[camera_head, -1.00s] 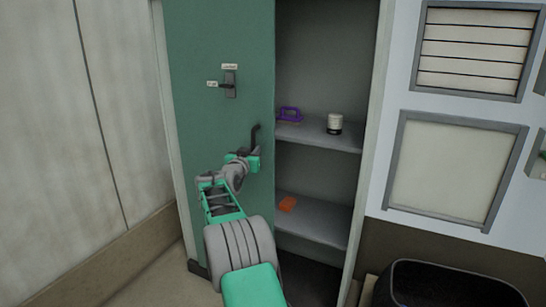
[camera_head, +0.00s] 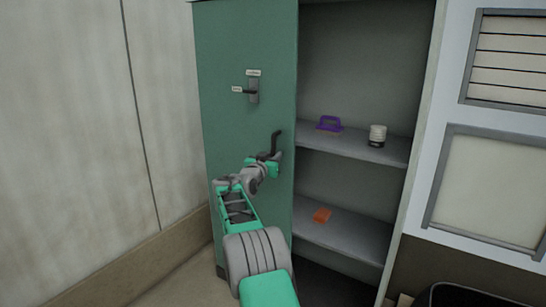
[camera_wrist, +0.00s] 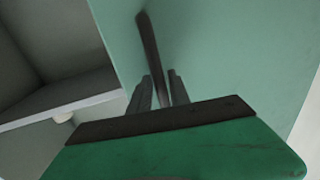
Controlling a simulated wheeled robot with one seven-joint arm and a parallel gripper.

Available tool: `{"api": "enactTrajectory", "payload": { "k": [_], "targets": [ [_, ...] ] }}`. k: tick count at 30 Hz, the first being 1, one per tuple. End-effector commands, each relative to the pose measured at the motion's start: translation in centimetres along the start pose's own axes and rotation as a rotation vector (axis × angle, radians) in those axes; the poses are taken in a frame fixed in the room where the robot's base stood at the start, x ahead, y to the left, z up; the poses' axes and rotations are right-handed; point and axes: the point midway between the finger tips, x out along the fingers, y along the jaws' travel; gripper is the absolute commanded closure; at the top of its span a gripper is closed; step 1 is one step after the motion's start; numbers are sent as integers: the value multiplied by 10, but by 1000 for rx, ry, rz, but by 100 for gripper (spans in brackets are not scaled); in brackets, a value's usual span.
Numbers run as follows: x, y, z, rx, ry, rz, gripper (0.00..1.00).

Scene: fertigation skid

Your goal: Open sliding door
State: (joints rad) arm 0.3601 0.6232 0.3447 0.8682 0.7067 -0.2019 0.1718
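The green sliding door (camera_head: 230,140) covers the left part of a cabinet, and the right part stands open. A dark upright handle (camera_head: 275,146) sits near the door's right edge. My gripper (camera_head: 268,160) is at this handle. In the wrist view the handle (camera_wrist: 149,42) runs up between the two dark fingers of my gripper (camera_wrist: 160,85), which are close together on either side of it. The exact contact is partly hidden by the gripper body. A grey latch with small labels (camera_head: 253,90) is higher on the door.
In the open part, the upper shelf (camera_head: 350,147) holds a purple-handled brush (camera_head: 329,124) and a white jar with a dark base (camera_head: 377,135). An orange block (camera_head: 322,215) lies on the lower shelf (camera_head: 345,240). A pale wall (camera_head: 80,130) is at left; a black bin (camera_head: 470,297) is at lower right.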

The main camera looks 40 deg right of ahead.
Motion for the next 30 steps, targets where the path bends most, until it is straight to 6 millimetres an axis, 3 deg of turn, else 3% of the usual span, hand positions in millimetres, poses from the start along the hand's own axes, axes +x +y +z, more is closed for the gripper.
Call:
{"api": "enactTrajectory", "payload": {
  "k": [4, 13, 24, 30],
  "targets": [
    [0, 0, -1, 0, 1, 1, 64],
    [-5, -2, -2, 1, 2, -2, 64],
    [-69, -2, -2, 0, 1, -4, 64],
    [-79, 0, -1, 1, 1, -1, 64]
  ]
}}
